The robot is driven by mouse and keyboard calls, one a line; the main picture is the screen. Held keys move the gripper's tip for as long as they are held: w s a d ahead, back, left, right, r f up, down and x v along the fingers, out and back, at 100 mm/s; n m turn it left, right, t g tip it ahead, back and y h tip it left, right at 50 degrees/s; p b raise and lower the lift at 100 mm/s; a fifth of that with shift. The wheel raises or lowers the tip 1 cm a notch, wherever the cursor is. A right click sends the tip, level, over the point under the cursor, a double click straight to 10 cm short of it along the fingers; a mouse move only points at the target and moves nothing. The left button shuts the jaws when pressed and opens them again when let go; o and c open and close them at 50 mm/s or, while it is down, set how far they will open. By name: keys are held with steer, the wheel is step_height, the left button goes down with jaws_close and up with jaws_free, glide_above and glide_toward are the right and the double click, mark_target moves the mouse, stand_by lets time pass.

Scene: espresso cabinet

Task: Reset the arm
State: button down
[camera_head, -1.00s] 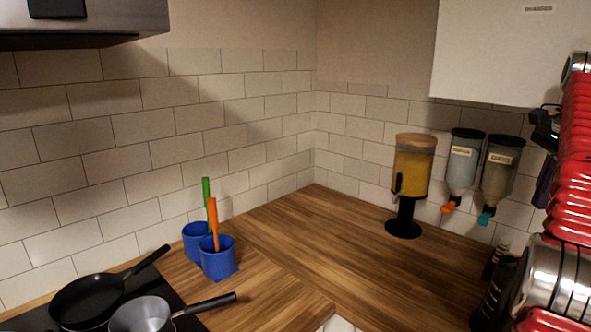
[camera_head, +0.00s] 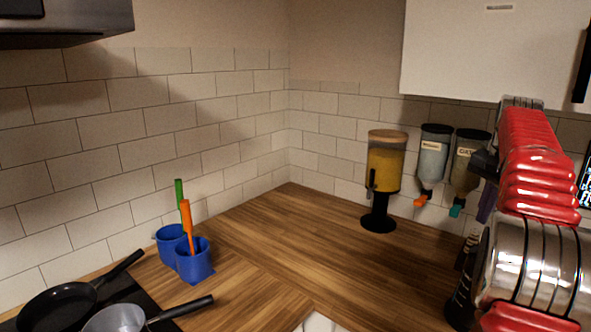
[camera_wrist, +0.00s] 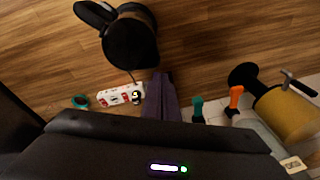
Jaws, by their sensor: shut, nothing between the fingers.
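My arm, with red ribbed covers and silver joints (camera_head: 535,145), stands at the right of the head view. My gripper (camera_head: 484,212) has purple fingers pointing down, in front of the wall dispensers' right side. In the wrist view the purple fingers of my gripper (camera_wrist: 161,80) lie together with nothing between them. They hang above the wooden counter (camera_wrist: 215,40), near a black kettle (camera_wrist: 130,40) and a white and red power strip (camera_wrist: 118,95). The lower arm hides part of the counter's right side in the head view.
A yellow-filled dispenser (camera_head: 386,160) stands on the counter, beside two wall dispensers (camera_head: 432,155) (camera_head: 466,165). Blue cups (camera_head: 195,262) hold green and orange handles. A black pan (camera_head: 55,305) and a grey pot (camera_head: 115,318) are at lower left. The middle counter is clear.

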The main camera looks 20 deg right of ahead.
steer(key=s+a+f+n+t, duration=0.1)
steer(key=a+f+n, duration=0.25)
steer(key=a, duration=0.95)
steer(key=a+f+n, duration=0.3)
steer(key=a+n, duration=0.2)
steer(key=a, duration=0.7)
steer(key=s+a+f+n+t, duration=0.1)
steer(key=s+a, duration=0.3)
steer(key=a, duration=0.4)
steer(key=s+a+f+n+y, duration=0.1)
steer(key=s+a+f+n, duration=0.2)
steer(key=s+a, duration=0.2)
steer(key=s+a+f+n+t, duration=0.1)
steer(key=s+a, duration=0.4)
steer(key=a, duration=0.6)
steer(key=shift+s+a+f+n+t, duration=0.3)
steer(key=shift+f+n, duration=0.25)
steer(key=shift+n, duration=0.5)
steer(key=shift+d, duration=0.2)
